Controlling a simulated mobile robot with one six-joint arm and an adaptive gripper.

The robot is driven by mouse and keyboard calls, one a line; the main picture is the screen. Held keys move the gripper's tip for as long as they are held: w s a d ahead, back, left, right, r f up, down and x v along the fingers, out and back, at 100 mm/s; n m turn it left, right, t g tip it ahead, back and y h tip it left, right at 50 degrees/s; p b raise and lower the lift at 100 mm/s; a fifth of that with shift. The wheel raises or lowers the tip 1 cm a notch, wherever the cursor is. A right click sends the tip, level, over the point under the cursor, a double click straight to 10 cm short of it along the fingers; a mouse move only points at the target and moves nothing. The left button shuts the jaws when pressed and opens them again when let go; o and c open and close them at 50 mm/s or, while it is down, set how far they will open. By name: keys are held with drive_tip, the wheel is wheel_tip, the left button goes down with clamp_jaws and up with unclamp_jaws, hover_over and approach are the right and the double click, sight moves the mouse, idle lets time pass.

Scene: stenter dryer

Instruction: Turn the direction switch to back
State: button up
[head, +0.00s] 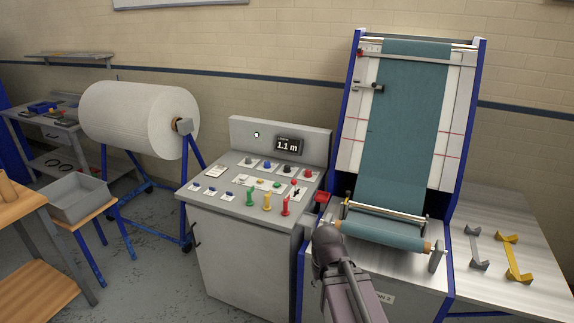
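The grey control console (245,240) stands in the middle of the head view. Its sloped top carries a back row of round knobs, including a blue knob (267,164) and a red knob (306,173). Several small blue switches (212,191) sit at its front left. Green (249,196), yellow (267,200) and red (286,206) levers stand along the front. The labels are too small to read, so I cannot tell which control is the direction switch or how it is set. My arm rises at the lower right of the console; no gripper fingers can be made out.
A metal table (520,235) holds grey and yellow handles. A white roll (140,115) stands left. A grey bin (78,198) stands on a stool.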

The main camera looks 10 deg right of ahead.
wheel_tip(320, 180, up, 13)
drive_tip(key=p, duration=1.1)
drive_tip(key=shift+p, duration=0.3)
drive_tip(key=shift+o, duration=0.2)
drive_tip(key=shift+f, duration=0.15)
drive_tip(key=shift+o, duration=1)
drive_tip(key=shift+s, duration=0.15)
